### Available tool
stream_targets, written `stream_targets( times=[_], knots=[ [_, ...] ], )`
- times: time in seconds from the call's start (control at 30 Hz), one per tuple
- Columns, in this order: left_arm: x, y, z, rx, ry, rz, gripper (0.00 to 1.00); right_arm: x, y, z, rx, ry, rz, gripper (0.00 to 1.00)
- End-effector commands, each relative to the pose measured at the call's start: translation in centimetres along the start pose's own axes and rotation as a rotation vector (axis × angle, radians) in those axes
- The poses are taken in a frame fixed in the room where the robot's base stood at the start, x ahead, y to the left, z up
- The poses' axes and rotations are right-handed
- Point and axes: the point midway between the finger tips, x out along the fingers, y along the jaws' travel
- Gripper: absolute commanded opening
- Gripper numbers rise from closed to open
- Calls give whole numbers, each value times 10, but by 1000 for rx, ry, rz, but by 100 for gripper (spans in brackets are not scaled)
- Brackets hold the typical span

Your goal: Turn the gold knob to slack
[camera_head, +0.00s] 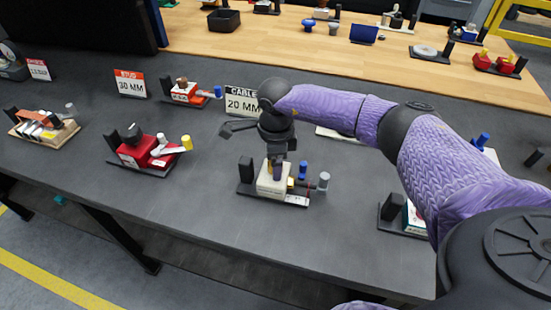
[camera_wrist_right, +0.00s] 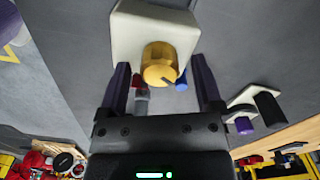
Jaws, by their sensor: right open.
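The gold knob (camera_wrist_right: 160,62) sits on a cream-white block (camera_wrist_right: 158,25) in the right wrist view. A dark mark shows on its rim. In the head view the same cream-white block (camera_head: 272,184) stands on a dark base on the grey table, and my gripper mostly hides the knob. My right gripper (camera_head: 277,168) is above the block, pointing down. In the right wrist view my right gripper (camera_wrist_right: 161,78) is open, one finger on each side of the knob. Gaps show between fingers and knob. My left gripper is not in view.
A blue knob (camera_head: 303,168) and a grey knob (camera_head: 323,181) stand right beside the block. A red valve unit (camera_head: 150,152) is to the left. A "20 MM" sign (camera_head: 243,102) stands behind. Bare table (camera_head: 215,170) lies between the units.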

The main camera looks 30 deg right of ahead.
Motion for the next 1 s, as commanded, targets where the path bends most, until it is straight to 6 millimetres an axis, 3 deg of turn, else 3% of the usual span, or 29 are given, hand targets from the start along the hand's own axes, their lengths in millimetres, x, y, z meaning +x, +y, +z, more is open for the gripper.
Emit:
stream_targets(
  times=[0.17,0.4,0.53,0.9,1.0],
  knots=[
    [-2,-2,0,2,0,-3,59,-9,0,0,0,-1,-1,84],
    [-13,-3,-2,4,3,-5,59,-70,-1,0,0,-2,-4,84],
    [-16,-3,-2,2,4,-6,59,-91,0,0,0,-2,-2,84],
    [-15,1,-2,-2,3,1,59,-99,0,0,4,0,1,84],
    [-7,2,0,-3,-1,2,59,-94,12,6,130,-3,16,84]
  ],
)
